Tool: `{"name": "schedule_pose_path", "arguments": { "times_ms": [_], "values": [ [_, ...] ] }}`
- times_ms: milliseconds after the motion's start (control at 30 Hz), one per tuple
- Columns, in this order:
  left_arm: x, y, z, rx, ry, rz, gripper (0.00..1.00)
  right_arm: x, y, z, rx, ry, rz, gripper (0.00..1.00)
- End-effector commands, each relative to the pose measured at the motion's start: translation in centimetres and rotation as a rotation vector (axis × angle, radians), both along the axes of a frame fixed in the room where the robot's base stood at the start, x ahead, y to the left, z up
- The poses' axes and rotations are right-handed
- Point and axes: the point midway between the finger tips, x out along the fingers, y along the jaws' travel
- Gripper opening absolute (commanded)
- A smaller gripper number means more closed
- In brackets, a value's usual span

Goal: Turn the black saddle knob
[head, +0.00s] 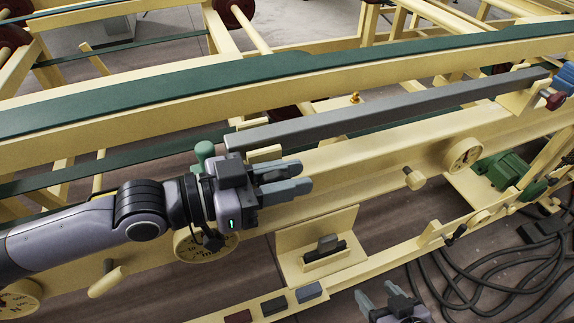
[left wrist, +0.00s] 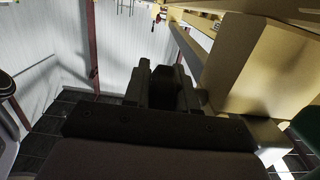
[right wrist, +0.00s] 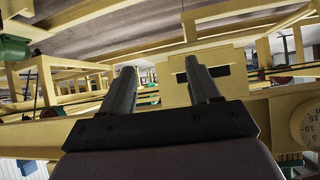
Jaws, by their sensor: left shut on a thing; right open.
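My left gripper (head: 296,181) reaches in from the left, over the cream rail of the frame. Its grey fingers point right. In the left wrist view, the left gripper (left wrist: 163,75) is shut on a dark, rounded thing, the black saddle knob (left wrist: 165,93), between its fingers. In the head view the knob is hidden by the gripper. My right gripper (head: 384,298) is at the bottom edge, open and empty. In the right wrist view, the right gripper (right wrist: 160,80) has its fingers wide apart, with nothing between them.
A long grey bar (head: 380,112) runs behind the left gripper. A green knob (head: 204,151) stands behind the left wrist. A cream bracket with a dark switch (head: 327,243) lies below. Black cables (head: 480,275) lie at lower right.

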Motion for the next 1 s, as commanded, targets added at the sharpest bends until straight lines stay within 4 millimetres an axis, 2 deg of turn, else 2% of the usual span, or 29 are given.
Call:
{"name": "schedule_pose_path", "arguments": {
  "times_ms": [67, 233, 467, 500, 533, 833, 1000],
  "values": [
    [0.0, 0.0, 0.4, 0.021, 0.007, -0.001, 0.00, 0.0, -0.2, 0.6, -0.003, -0.004, -0.005, 0.61],
    [0.0, 0.0, 0.0, 0.039, 0.012, 0.000, 0.00, -0.5, -0.5, -0.2, -0.010, 0.012, -0.010, 0.61],
    [0.0, 0.0, 0.0, 0.039, 0.012, 0.000, 0.00, -0.6, -0.5, -0.3, -0.010, 0.014, -0.009, 0.61],
    [0.0, 0.0, 0.0, 0.038, 0.011, 0.000, 0.39, -0.6, -0.5, -0.3, -0.010, 0.014, -0.009, 0.61],
    [0.0, 0.0, 0.0, 0.038, 0.011, 0.000, 0.47, -0.6, -0.5, -0.3, -0.010, 0.014, -0.009, 0.61],
    [0.0, 0.1, -0.1, 0.038, 0.011, 0.000, 0.47, -0.6, -0.3, -0.2, -0.008, 0.012, -0.005, 0.61],
    [-0.2, 0.9, -0.1, 0.040, 0.011, 0.001, 0.47, -0.6, -0.2, -0.4, -0.008, 0.013, -0.003, 0.61]
  ]
}}
